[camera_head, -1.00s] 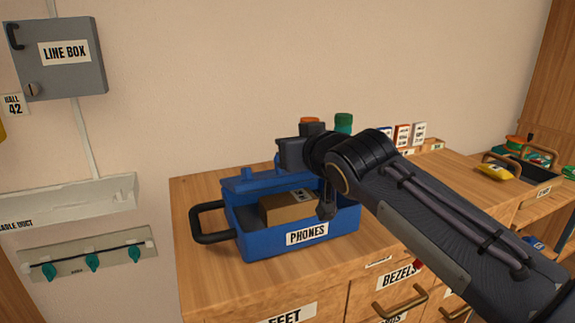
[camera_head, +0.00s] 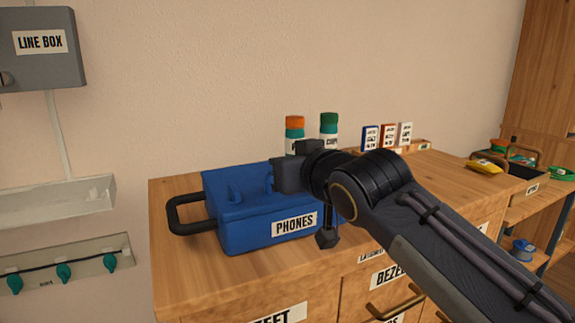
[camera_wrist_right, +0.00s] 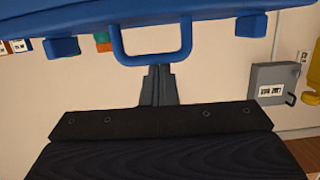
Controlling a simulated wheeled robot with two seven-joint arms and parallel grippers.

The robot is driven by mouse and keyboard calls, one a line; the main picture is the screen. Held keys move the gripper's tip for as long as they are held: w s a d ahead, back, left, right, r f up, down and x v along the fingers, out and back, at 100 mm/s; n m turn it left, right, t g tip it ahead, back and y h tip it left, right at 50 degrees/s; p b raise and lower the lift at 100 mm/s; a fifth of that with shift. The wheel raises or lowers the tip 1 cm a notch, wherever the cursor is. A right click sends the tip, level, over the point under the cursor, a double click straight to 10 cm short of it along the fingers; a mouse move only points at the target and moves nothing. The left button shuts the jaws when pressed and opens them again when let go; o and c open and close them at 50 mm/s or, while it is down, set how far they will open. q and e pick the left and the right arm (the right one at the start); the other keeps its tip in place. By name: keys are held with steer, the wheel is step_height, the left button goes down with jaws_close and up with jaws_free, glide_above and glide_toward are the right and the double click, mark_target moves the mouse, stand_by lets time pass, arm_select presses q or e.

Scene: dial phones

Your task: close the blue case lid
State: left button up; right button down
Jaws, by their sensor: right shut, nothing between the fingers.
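The blue case (camera_head: 255,232), labelled PHONES, stands on the wooden cabinet. Its blue lid (camera_head: 232,186) now lies over the top and hides the contents. I cannot tell whether a narrow gap is left at the rim. In the right wrist view the blue lid edge (camera_wrist_right: 220,27) crosses the top, with a blue loop handle (camera_wrist_right: 153,60). My right gripper (camera_wrist_right: 158,72) is shut and empty, its fingertips close to the loop; contact cannot be told. In the head view my right arm covers the case's right end. My left gripper is not in view.
A black handle (camera_head: 180,214) sticks out from the case's left side. Orange-capped (camera_head: 295,130) and green-capped (camera_head: 329,130) containers stand behind the case. Small boxes (camera_head: 388,137) stand further right. A grey line box (camera_head: 40,48) hangs on the wall.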

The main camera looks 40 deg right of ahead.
steer(key=shift+w+f, duration=0.15)
steer(key=shift+f, duration=0.55)
steer(key=shift+r+p, duration=0.35)
steer(key=shift+r, duration=0.1)
step_height(320, 180, up, 5)
steer(key=p, duration=0.4)
steer(key=s+a+f, duration=0.2)
steer(key=s, duration=0.7)
steer(key=shift+a, duration=0.4)
steer(key=shift+f, duration=0.1)
